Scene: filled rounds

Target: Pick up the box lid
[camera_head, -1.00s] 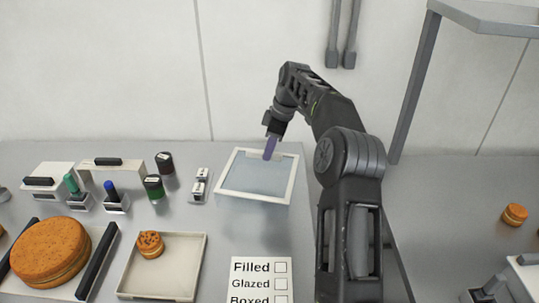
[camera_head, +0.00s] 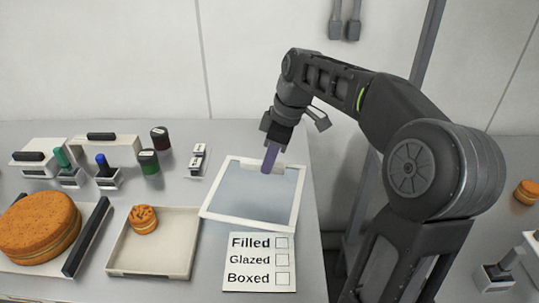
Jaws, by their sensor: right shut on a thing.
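The box lid (camera_head: 213,217) is a pale frame around a translucent bluish pane. It is at the right end of the left bench, just behind the checklist card. It looks slightly tilted; I cannot tell how far it is off the bench. My right gripper (camera_head: 270,162) reaches down from above, with its purple fingers shut on the lid's raised grip at the far edge. The fingers hide part of that grip. My left gripper is not in view.
A tray (camera_head: 188,272) with a small round cake (camera_head: 144,219) is left of the checklist card (camera_head: 258,288). A large cake (camera_head: 38,228) and several stamps and jars stand farther left. A gap separates this bench from the right one.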

